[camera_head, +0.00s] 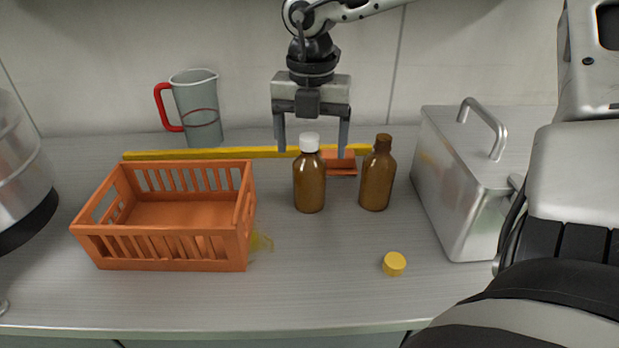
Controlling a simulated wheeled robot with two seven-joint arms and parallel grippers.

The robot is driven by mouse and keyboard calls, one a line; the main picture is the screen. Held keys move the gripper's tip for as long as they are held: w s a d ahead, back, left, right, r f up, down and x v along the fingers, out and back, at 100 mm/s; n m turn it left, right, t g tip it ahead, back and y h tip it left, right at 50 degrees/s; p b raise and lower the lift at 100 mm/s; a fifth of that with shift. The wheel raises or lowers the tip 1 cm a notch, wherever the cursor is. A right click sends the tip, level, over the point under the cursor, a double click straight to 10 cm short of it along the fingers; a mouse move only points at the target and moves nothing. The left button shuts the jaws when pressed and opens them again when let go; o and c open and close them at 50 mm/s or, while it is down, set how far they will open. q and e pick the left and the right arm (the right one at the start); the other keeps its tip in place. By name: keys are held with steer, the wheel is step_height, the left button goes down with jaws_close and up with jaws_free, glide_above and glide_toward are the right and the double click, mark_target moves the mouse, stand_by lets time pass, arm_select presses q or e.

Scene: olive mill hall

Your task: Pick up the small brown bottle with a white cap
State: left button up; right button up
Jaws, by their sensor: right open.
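The small brown bottle with a white cap (310,187) stands upright on the metal counter, right of the orange crate. A second brown bottle (376,180), with a brown top and no white cap, stands upright just to its right. My right gripper (312,150) points down with its two fingers spread wide and nothing held between them. In the picture the white cap shows between the fingertips, and neither finger visibly touches the bottle. I cannot tell whether the fingers are around the cap or a little behind it. My left gripper is out of view.
An orange slatted crate (172,251) stands left. A jug with a red handle (197,112) stands behind it. A long yellow bar (215,154) and a small orange object (341,168) lie behind the bottles. A metal box (447,190) stands right. A yellow cap (394,264) lies in front.

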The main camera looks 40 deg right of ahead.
mark_target(310, 156)
steer(key=shift+w+f, duration=0.2)
steer(key=shift+f, duration=1.7)
steer(key=c, duration=1.3)
steer(key=shift+c, duration=0.2)
steer(key=shift+r, duration=0.2)
step_height(310, 156, up, 28)
steer(key=p, duration=0.1)
steer(key=shift+p, duration=0.3)
